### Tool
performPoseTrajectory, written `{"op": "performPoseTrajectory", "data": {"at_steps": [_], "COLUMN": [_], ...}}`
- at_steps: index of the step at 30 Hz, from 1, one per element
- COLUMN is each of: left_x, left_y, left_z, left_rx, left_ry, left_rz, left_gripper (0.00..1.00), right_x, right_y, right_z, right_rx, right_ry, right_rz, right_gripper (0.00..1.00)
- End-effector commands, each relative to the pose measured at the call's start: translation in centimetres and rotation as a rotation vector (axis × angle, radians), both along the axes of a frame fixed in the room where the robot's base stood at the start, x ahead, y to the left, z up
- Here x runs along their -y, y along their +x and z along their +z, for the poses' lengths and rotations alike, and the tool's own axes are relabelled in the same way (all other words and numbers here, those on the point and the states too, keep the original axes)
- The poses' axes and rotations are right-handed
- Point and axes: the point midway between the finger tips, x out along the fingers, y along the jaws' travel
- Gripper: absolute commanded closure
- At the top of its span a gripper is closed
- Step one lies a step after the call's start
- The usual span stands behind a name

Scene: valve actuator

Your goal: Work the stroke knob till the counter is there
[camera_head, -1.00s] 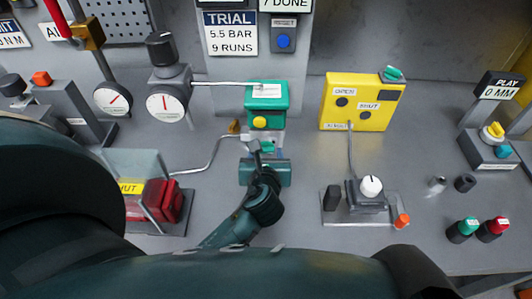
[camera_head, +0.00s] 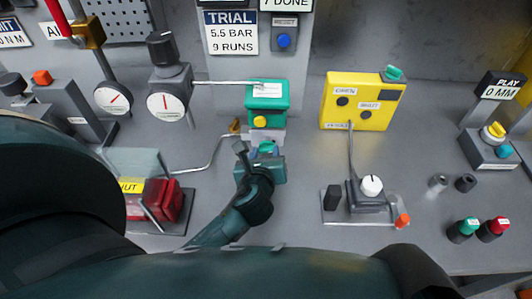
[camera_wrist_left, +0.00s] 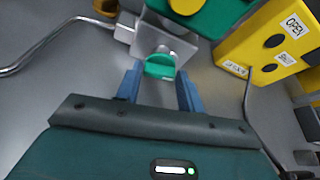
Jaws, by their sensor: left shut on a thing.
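A small green knob (camera_head: 267,147) sits on a pale block below the green actuator box (camera_head: 268,94) with its yellow button. In the left wrist view the green knob (camera_wrist_left: 160,67) shows between the two blue fingers of my left gripper (camera_wrist_left: 160,82). My left gripper (camera_head: 262,157) is shut on this knob, tilted in the head view and hiding part of it. The counter plate (camera_head: 286,4) at the top edge reads 7 DONE. The trial sign (camera_head: 230,32) reads 5.5 BAR, 9 RUNS. My right gripper is not in view.
A yellow box (camera_head: 345,88) with OPEN and SHUT labels stands to the right. A white knob (camera_head: 371,185) on a plate stands below it. A red block under a clear cover (camera_head: 138,162) stands at left. A bent pipe (camera_head: 208,162) runs near my gripper.

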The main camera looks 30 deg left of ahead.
Motion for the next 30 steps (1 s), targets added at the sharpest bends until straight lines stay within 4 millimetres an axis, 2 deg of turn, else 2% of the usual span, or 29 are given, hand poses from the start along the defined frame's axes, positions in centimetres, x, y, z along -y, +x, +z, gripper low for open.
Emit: {"op": "performPoseTrajectory", "data": {"at_steps": [15,30], "left_x": [-0.56,-0.64], "left_y": [-0.18,-0.17], "left_z": [-0.09,-0.08], "left_rx": [0.147,0.177], "left_ry": [-0.294,-0.355], "left_rz": [0.000,0.001], "left_gripper": [0.85,0.85], "right_x": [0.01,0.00], "right_y": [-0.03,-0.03], "right_z": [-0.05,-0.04], "right_rx": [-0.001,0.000], "right_ry": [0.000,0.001], "right_rz": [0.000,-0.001], "right_gripper": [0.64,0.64]}}
